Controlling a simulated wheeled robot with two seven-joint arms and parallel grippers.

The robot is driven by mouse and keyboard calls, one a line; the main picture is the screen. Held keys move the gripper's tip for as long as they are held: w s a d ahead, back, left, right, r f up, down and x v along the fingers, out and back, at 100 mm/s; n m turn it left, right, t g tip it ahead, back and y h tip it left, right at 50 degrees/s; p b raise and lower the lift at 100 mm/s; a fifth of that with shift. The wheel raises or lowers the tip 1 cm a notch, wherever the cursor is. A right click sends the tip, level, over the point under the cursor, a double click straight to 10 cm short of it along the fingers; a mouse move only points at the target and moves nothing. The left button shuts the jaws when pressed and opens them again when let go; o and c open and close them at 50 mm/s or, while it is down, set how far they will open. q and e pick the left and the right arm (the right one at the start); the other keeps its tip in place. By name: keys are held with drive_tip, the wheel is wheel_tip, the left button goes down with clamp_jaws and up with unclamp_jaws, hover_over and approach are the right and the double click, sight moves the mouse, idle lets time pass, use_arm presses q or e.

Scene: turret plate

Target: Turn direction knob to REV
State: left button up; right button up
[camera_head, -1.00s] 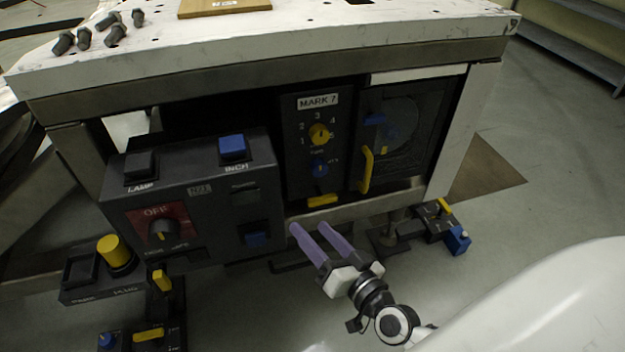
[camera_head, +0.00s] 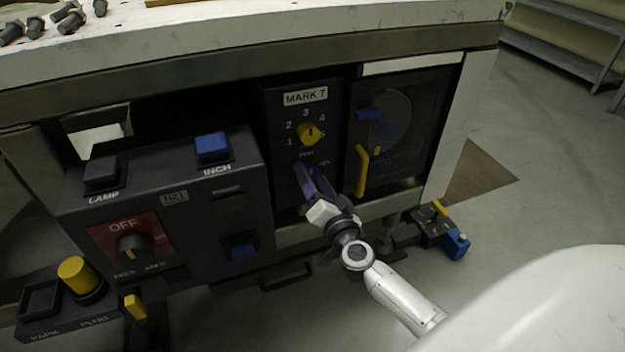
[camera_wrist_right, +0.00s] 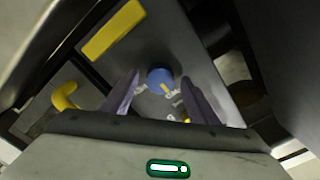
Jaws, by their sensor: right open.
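The dark MARK 7 panel (camera_head: 278,118) is under the table top and carries a yellow pointer dial (camera_head: 307,132) with numbers around it. Below the dial sits a small blue knob, largely hidden behind my right gripper in the head view. In the right wrist view the blue knob (camera_wrist_right: 160,77) shows with a yellow pointer mark and small lettering too blurred to read. My right gripper (camera_head: 313,180) is open, its purple fingers pointing at the panel. In the wrist view the fingers stand either side of the knob, with no visible contact. My left gripper is not in view.
A yellow handle (camera_head: 361,172) is on the door right of the panel. A dark box with an OFF selector (camera_head: 134,248), a LAMP button (camera_head: 101,172) and a blue INCH button (camera_head: 212,147) stands left. A low block with a blue part (camera_head: 456,245) is at right.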

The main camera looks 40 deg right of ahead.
drive_tip(key=shift+w+d, duration=0.1)
drive_tip(key=shift+w, duration=0.2)
drive_tip(key=c, duration=1)
drive_tip(key=shift+c, duration=0.2)
